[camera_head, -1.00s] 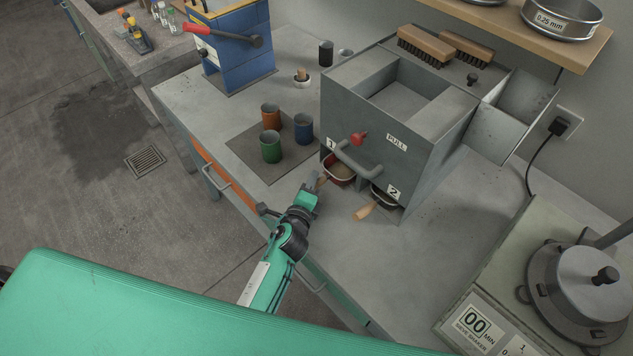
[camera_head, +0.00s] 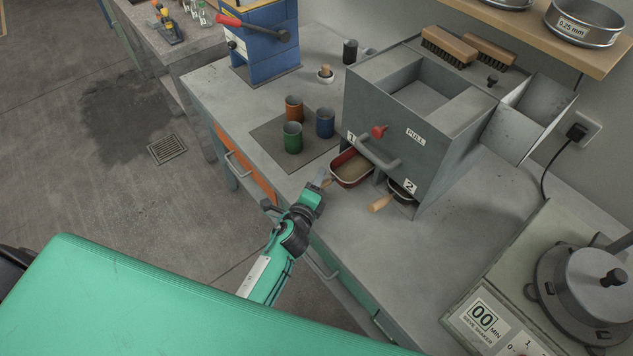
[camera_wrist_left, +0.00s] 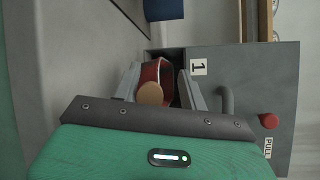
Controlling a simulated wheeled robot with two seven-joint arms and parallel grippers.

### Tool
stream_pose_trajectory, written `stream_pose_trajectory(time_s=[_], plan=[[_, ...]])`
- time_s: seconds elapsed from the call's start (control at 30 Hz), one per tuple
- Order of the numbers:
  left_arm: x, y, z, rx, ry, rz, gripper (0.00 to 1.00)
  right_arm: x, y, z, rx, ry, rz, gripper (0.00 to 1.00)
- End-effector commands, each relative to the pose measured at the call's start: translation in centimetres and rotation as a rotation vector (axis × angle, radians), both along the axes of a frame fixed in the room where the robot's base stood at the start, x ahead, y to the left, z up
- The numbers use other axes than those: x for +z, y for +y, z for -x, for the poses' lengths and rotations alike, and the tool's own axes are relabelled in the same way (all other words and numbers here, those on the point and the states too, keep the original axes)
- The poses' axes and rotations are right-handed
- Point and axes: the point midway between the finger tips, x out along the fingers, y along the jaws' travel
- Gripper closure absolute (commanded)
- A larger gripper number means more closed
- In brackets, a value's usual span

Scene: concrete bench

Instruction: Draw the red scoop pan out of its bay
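The red scoop pan (camera_head: 351,172) sticks out of bay 1 of the grey splitter box (camera_head: 420,140), its rear end still inside. It holds some tan material. Its wooden handle points at my left gripper (camera_head: 322,186), whose fingers stand on either side of it. In the left wrist view the handle's round end (camera_wrist_left: 150,94) lies between the fingers (camera_wrist_left: 158,85), with the red pan behind. The pan moves along with the gripper, so I take it as shut on the handle; the contact itself is partly hidden. My right gripper is not in view.
A dark pan (camera_head: 402,191) with a wooden handle sits in bay 2, close beside. Green (camera_head: 292,138), orange (camera_head: 294,108) and blue (camera_head: 325,122) cups stand on a mat left of the box. A sieve shaker (camera_head: 585,290) is at right. Bench in front is clear.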

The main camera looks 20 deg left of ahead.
Motion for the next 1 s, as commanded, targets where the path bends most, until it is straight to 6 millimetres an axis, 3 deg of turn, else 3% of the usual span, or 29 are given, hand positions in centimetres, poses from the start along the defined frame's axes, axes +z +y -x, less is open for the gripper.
stream_pose_trajectory(time_s=[0.3, 0.47, 1.0], plan=[[0.0, 0.0, 0.1, 0.000, 0.000, 0.000, 0.53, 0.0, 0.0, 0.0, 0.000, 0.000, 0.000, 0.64], [0.0, 0.1, 1.2, 0.000, 0.001, -0.001, 0.53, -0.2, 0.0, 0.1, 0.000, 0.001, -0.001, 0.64], [1.0, 0.3, 10.6, -0.001, 0.001, 0.001, 0.53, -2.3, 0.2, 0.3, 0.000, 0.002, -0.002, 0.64]])
